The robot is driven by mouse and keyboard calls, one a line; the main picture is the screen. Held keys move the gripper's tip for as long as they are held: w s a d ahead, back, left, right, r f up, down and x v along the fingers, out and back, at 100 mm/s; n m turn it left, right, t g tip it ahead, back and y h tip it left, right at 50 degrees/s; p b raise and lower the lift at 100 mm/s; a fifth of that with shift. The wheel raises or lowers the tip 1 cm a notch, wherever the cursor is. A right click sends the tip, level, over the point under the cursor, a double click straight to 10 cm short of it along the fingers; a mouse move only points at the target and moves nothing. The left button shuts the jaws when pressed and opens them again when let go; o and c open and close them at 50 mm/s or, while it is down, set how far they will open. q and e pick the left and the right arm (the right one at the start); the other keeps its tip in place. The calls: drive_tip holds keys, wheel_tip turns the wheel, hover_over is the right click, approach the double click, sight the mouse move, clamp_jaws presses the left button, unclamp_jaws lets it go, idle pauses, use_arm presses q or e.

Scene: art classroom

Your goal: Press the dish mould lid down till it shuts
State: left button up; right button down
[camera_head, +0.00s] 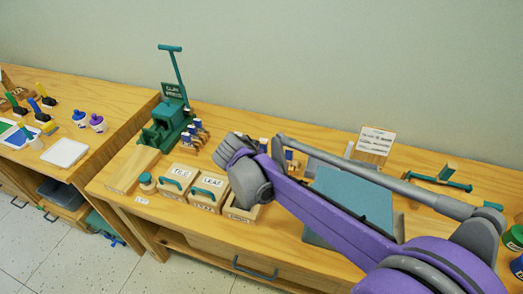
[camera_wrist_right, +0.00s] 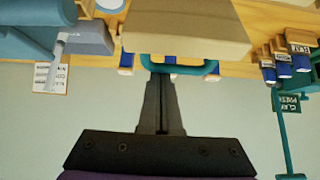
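The dish mould is a light wooden box (camera_head: 241,213) at the right end of the row of moulds in the head view, mostly hidden by my right arm. In the right wrist view, which is upside down, a pale wooden block (camera_wrist_right: 188,32), apparently its lid, has a teal handle (camera_wrist_right: 205,68). My right gripper (camera_wrist_right: 160,78) has its fingers together, with the tips at the handle. I cannot tell whether they touch it. The lid's angle and any gap are hidden in the head view. My left gripper is out of view.
The tile mould (camera_head: 178,180) and leaf mould (camera_head: 209,190) stand just left, lids with teal handles. A green clay press (camera_head: 168,125) stands behind them. A blue-grey board (camera_head: 352,200) lies to the right.

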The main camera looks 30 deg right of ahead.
drive_tip(key=s+a+t+h+b, duration=0.1)
drive_tip(key=a, duration=0.1)
drive_tip(key=s+a+t+h, duration=0.1)
drive_tip(key=s, duration=0.1)
drive_tip(key=shift+a+f+h+b, duration=0.2)
drive_tip(key=shift+a+h+b, duration=0.15)
drive_tip(key=shift+h, duration=0.05)
use_arm(q)
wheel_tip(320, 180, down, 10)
drive_tip(key=b, duration=0.7)
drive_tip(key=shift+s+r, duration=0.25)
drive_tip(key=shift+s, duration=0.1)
use_arm(e)
drive_tip(key=shift+s+a+f+t+h, duration=0.6)
drive_tip(key=shift+s+a+t+h, duration=0.1)
drive_tip(key=shift+s+a+h, duration=0.15)
drive_tip(key=shift+s+a+f+t+h, duration=0.6)
drive_tip(key=shift+s+a+t, duration=0.15)
drive_tip(key=shift+a, duration=0.25)
drive_tip(key=shift+s+a+f+t+h, duration=0.55)
drive_tip(key=shift+s+a+t+h, duration=0.1)
drive_tip(key=shift+s+a+h, duration=0.2)
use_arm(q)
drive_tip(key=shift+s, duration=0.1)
use_arm(e)
drive_tip(key=shift+a, duration=0.15)
